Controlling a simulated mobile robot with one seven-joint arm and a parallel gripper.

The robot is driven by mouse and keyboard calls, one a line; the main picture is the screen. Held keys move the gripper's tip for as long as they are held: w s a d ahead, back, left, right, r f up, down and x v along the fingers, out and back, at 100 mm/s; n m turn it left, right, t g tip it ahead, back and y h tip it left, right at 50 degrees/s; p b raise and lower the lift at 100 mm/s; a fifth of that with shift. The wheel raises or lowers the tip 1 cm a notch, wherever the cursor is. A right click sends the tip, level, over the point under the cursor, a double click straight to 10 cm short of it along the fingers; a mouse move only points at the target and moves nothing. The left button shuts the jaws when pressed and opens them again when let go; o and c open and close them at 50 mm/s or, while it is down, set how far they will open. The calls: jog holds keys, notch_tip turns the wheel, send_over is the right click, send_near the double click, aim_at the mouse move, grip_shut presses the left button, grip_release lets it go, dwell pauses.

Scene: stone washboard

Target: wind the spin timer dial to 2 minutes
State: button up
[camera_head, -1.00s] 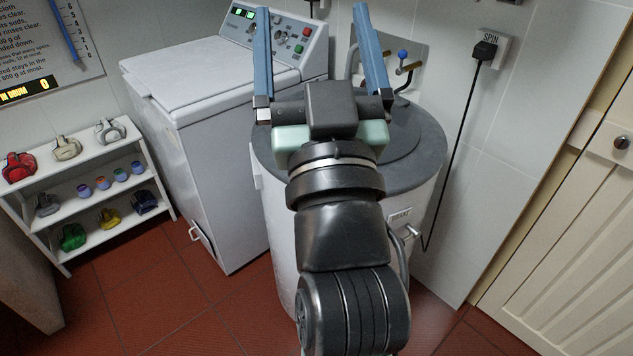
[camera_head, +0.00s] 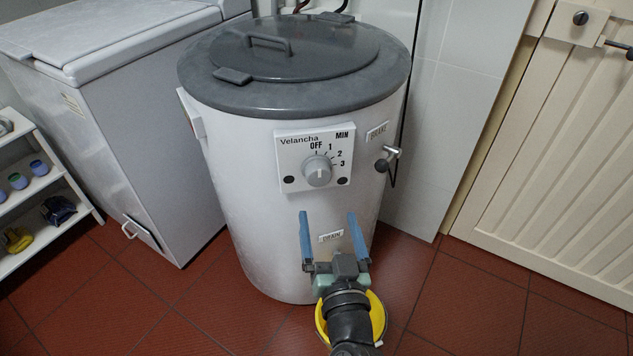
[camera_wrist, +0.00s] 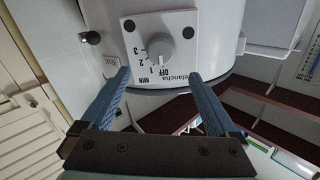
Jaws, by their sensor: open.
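The spin timer dial (camera_head: 317,171) is a round grey knob on a white panel (camera_head: 289,163) marked OFF, 1, 2, 3 and MIN, on the front of the white spin drum (camera_head: 235,190). Its pointer is too small to read surely. My gripper (camera_head: 328,214) is open and empty, its two blue fingers in front of the drum, below the panel in the head view. In the wrist view the dial (camera_wrist: 159,51) appears upside down, beyond and between the fingertips (camera_wrist: 158,75), not touched.
The drum has a dark grey lid (camera_head: 330,57), a brake lever (camera_head: 388,157) at right and a DRAIN label (camera_head: 330,237) below the panel. A yellow basin (camera_head: 379,316) is on the floor beneath my arm.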

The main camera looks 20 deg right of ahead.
aim_at(320, 178)
jog(key=x, duration=1.1)
jog(key=shift+b, duration=0.3)
jog(key=shift+c, duration=0.2)
jog(key=c, duration=1.3)
jog(key=shift+c, duration=0.2)
jog(key=shift+m, duration=0.3)
jog(key=m+p, duration=0.1)
jog(key=m, duration=0.4)
jog(key=shift+m, duration=0.3)
jog(key=m, duration=0.5)
jog(key=shift+d+p, duration=0.1)
jog(key=shift+p, duration=0.2)
jog(key=shift+m, duration=0.3)
